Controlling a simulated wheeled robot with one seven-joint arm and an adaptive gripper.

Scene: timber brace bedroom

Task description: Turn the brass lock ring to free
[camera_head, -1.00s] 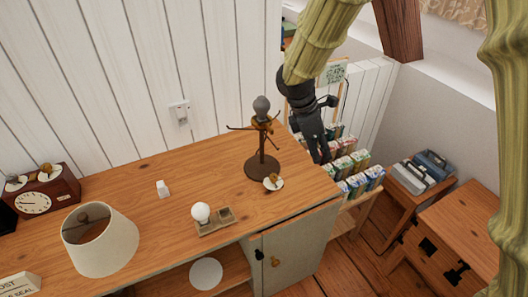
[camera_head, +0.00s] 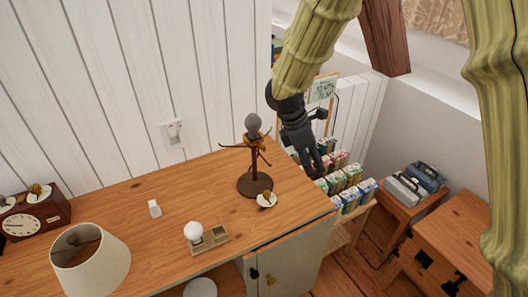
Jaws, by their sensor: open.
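A dark lamp stand (camera_head: 255,184) stands upright on the wooden cabinet top, with a grey bulb (camera_head: 253,122) at its top. The brass lock ring (camera_head: 254,138) sits just below the bulb, with thin arms spreading from the stand beside it. A small round white piece with a brass part (camera_head: 267,200) lies at the foot of the stand. My gripper (camera_head: 314,168) is open, pointing down, to the right of the stand and apart from it. Nothing shows between its fingers.
A cream lampshade (camera_head: 90,262) stands at the front left. A white bulb (camera_head: 194,232) sits in a small wooden tray (camera_head: 216,237). Bookshelves (camera_head: 352,190) stand right of the cabinet.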

